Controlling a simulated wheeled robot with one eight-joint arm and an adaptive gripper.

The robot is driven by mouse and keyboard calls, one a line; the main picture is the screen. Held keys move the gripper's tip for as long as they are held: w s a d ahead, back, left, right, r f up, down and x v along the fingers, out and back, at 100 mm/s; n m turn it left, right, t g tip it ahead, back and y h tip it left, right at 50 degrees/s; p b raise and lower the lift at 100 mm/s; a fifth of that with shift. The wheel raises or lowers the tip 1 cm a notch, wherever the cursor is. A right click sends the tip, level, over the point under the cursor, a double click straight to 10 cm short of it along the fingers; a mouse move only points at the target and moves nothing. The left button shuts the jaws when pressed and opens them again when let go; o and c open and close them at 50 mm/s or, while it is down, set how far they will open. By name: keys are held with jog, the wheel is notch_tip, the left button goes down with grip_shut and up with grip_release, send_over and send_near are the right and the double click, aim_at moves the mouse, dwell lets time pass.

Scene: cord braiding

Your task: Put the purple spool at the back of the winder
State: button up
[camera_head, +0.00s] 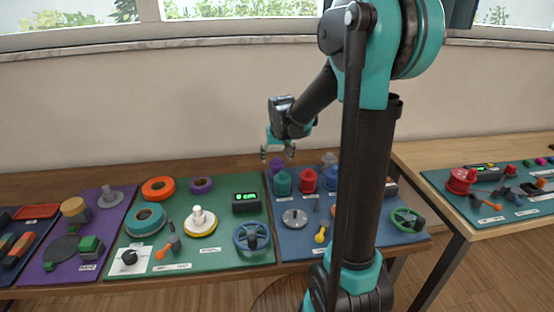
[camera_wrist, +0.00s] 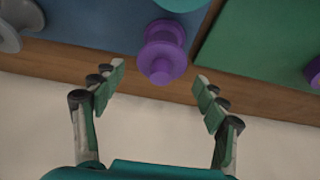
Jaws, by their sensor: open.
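The purple spool (camera_head: 277,162) stands at the back edge of the blue mat, partly hidden behind the teal spool (camera_head: 282,185). In the wrist view the purple spool (camera_wrist: 163,52) is whole, just beyond and between my fingertips, with the teal spool (camera_wrist: 182,4) close behind it. My gripper (camera_head: 278,155) hangs above the purple spool, fingers apart and empty. In the wrist view my gripper (camera_wrist: 159,78) has a finger on either side, not touching the spool. I cannot tell for sure which fixture is the winder; a white spindle on a yellow-rimmed base (camera_head: 200,231) stands on the green mat.
A red spool (camera_head: 307,181) and a grey spool (camera_head: 330,160) stand near the purple one. A grey disc (camera_head: 294,218) lies in front. The green mat (camera_head: 222,262) holds rings, a display box (camera_head: 246,202) and a blue handwheel (camera_head: 252,236). My arm hides part of the blue mat.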

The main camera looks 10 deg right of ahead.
jog(key=v, duration=1.1)
